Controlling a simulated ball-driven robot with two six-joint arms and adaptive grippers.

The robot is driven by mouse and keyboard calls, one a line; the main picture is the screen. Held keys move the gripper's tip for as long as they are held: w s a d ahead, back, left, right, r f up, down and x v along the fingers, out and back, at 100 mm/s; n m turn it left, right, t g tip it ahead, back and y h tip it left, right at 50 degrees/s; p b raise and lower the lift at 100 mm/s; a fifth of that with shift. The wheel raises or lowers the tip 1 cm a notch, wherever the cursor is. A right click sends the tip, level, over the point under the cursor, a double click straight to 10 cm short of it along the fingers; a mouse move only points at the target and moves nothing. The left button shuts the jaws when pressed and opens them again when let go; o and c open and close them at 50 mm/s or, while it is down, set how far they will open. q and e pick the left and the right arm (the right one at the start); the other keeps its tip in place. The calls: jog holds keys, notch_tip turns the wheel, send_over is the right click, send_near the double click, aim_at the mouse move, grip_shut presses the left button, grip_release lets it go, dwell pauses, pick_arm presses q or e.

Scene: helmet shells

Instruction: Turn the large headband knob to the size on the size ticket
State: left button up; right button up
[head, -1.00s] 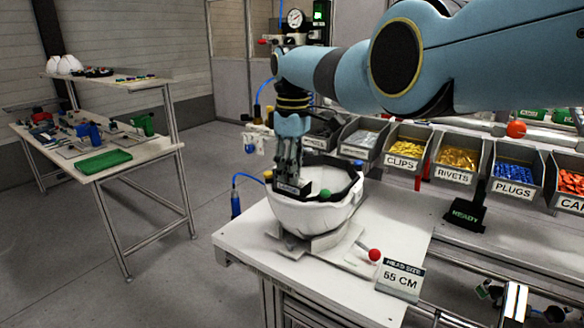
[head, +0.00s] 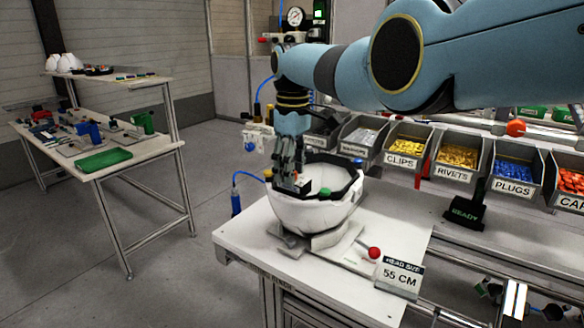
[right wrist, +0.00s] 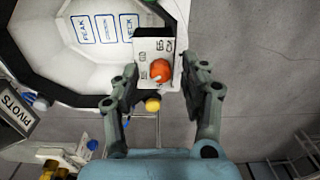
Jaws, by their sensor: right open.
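A white helmet shell (head: 305,212) sits open side up in a holder on the bench. The orange headband knob (right wrist: 160,71) shows in the right wrist view on a white plate (right wrist: 144,47) with size marks, at the shell's rim. My right gripper (head: 290,190) reaches down at the shell's left rim. In the right wrist view the gripper (right wrist: 155,90) is open, one finger on each side of the plate and knob, with gaps visible. The knob's pointer setting is too small to read. The size ticket (head: 400,277) reads HEAD SIZE 55 CM. My left gripper is not in view.
A lever with a red ball (head: 374,252) stands between the shell and ticket. Parts bins, including clips (head: 407,146) and rivets (head: 455,160), line the bench's back. A black READY block (head: 466,212) lies to the right. The bench front (head: 260,240) is clear.

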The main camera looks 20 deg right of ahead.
notch_tip(320, 180, up, 12)
dwell(0.6)
jog(key=shift+d+f, duration=0.1)
